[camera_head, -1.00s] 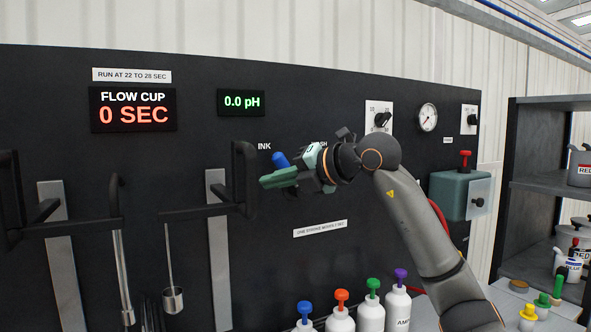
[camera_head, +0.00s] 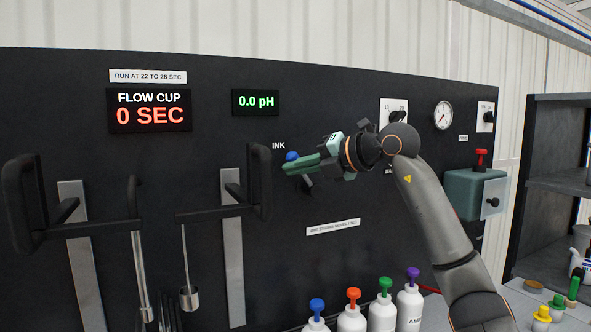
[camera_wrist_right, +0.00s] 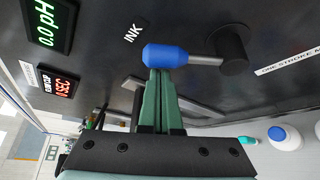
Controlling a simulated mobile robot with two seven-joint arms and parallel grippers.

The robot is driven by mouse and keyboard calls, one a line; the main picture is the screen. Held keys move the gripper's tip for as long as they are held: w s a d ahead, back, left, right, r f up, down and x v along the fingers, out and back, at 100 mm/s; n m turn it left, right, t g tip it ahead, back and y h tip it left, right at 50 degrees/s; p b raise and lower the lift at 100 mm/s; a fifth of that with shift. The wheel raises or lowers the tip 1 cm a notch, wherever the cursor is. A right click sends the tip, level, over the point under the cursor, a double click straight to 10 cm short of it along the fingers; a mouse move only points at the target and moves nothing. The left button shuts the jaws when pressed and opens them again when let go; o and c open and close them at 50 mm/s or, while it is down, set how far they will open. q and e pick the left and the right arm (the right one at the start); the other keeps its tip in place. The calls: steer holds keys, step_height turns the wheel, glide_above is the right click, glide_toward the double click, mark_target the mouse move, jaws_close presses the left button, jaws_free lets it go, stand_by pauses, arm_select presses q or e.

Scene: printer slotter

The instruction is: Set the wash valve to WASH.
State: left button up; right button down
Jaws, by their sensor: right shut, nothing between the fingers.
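The wash valve's lever has a blue grip (camera_wrist_right: 165,55) on a short metal rod that runs to a black round hub (camera_wrist_right: 232,48) on the dark panel. In the wrist view the grip points away from the hub, on the side of the INK label (camera_wrist_right: 136,32). My left gripper is out of view.
Black handles on metal strips (camera_head: 232,250) stick out left of my gripper, with a ladle (camera_head: 189,297) hanging there. Bottles with coloured pumps (camera_head: 352,318) stand below. A green box with a red knob (camera_head: 475,193) and a shelf (camera_head: 545,185) are at right.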

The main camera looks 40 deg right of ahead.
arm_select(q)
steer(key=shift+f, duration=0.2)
arm_select(e)
steer(key=shift+s+d+r+m, duration=0.1)
steer(key=shift+d+r+m, duration=0.15)
steer(key=shift+d+m, duration=0.15)
arm_select(q)
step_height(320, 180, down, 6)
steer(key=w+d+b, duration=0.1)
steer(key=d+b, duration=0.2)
steer(key=b, duration=0.5)
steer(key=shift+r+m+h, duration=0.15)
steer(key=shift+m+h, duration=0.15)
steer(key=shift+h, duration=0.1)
arm_select(e)
steer(key=s+d+m+t, duration=0.2)
steer(key=d+m+t, duration=0.4)
steer(key=m, duration=0.6)
steer(key=shift+s+d+r+t, duration=0.4)
steer(key=shift+d+r, duration=0.05)
steer(key=shift+d, duration=0.8)
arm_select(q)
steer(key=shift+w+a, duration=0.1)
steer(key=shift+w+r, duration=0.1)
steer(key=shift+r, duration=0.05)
